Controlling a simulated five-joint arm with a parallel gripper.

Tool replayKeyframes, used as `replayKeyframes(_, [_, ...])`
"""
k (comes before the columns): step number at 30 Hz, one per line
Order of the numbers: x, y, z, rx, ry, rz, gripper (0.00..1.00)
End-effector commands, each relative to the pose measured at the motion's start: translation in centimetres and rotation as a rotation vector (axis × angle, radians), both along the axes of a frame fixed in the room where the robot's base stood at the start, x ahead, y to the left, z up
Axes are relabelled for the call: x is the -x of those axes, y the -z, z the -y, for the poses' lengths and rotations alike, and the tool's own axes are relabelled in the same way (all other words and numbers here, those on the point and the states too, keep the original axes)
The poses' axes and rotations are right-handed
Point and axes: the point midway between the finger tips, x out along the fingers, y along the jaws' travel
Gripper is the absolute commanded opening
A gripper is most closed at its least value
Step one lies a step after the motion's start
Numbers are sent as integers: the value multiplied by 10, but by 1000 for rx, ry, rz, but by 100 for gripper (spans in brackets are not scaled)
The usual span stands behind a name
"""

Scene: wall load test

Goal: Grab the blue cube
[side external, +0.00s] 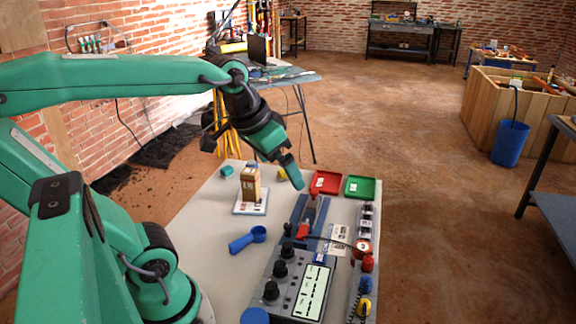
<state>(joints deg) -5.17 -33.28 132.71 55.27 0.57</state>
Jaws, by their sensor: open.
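A small teal-blue cube (227,171) rests on the grey table near its far left edge; it is the only blue cube-like thing I can make out. My gripper (290,173) is above the table to the right of the cube, pointing down and to the right. It is open, with one green finger clearly visible and the other mostly hidden. It is apart from the cube, and I see nothing held in it.
A wooden block (250,184) stands upright on a white plate, just right of the cube. A yellow object (282,174) is partly behind my gripper. Red (326,182) and green (361,188) trays, a blue scoop-like tool (247,239) and a grey control box (300,284) occupy the table (205,225).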

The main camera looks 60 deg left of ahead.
Motion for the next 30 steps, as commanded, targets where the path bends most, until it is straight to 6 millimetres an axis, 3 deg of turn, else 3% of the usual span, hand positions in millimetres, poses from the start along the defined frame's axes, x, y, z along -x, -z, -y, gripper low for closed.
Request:
replayKeyframes(6, [29, 23, 19, 1, 62, 37, 100])
replayKeyframes(14, [39, 33, 24, 2, 83, 51, 100])
replayKeyframes(21, [39, 32, 24, 3, 82, 50, 60])
replayKeyframes(30, [38, 32, 24, 2, 81, 50, 60])
